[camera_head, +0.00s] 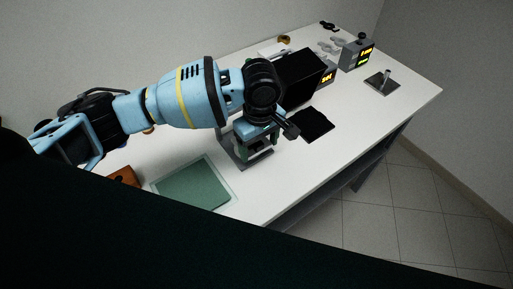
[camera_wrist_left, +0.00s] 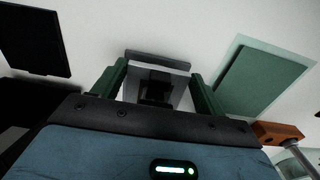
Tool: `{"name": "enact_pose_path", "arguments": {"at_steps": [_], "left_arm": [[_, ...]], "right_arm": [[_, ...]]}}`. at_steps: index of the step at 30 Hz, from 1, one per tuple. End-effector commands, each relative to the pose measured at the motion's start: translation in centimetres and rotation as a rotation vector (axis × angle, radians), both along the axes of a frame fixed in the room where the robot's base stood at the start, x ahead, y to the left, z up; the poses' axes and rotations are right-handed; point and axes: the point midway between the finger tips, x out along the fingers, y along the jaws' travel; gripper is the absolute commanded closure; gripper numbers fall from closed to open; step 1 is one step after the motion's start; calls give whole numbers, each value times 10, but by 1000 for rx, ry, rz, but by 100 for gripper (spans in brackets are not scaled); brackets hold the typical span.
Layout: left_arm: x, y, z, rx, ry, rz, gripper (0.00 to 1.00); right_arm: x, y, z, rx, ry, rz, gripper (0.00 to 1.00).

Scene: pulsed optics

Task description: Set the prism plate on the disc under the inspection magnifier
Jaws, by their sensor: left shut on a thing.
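My left gripper (camera_head: 254,155) is over the white table, pointing down, with its green fingers shut on a grey plate with a dark mount, which looks like the prism plate (camera_head: 235,158). The left wrist view shows the fingers (camera_wrist_left: 160,72) on either side of the dark mount (camera_wrist_left: 156,88), with the grey plate edge (camera_wrist_left: 158,60) beyond it. My arm and hand hide part of it. Whether it touches the table is unclear. I cannot make out the inspection magnifier or its disc for certain. My right gripper is not in view.
A green mat (camera_head: 195,185) and a brown block (camera_head: 126,175) lie near the gripper at the left. A black sheet (camera_head: 313,125) and a black box (camera_head: 303,75) are to the right. A plate with a post (camera_head: 382,82) stands near the far right. The table's front edge is close.

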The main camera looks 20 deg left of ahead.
Motion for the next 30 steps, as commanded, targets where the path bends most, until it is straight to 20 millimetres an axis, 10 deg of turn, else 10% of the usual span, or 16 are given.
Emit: {"name": "enact_pose_path", "arguments": {"at_steps": [29, 30], "left_arm": [[9, 10, -38, 1, -4, 1, 58], [9, 10, -39, 1, -4, 1, 25]], "right_arm": [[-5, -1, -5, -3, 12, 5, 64], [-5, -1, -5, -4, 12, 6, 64]]}}
